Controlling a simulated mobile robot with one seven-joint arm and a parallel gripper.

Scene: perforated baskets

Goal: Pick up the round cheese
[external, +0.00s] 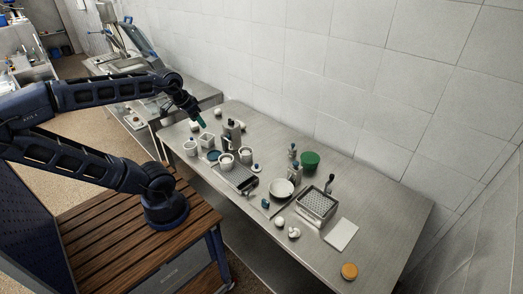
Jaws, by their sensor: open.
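An orange-yellow round disc, which looks like the round cheese (349,271), lies flat near the right front edge of the steel table (385,225). Nothing covers it. My gripper (201,122) is open, with green fingertips, above the far left end of the table. It is far from the cheese, up and to the left in the external view. No object shows between its fingers, though they are small in this view.
Between gripper and cheese stand white cups (226,160), bottles, a white bowl (281,188), a green bowl (310,160) and a perforated basket (317,203). A white board (341,234) and small white lumps (294,232) lie nearer the cheese. A tiled wall (380,75) backs the table.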

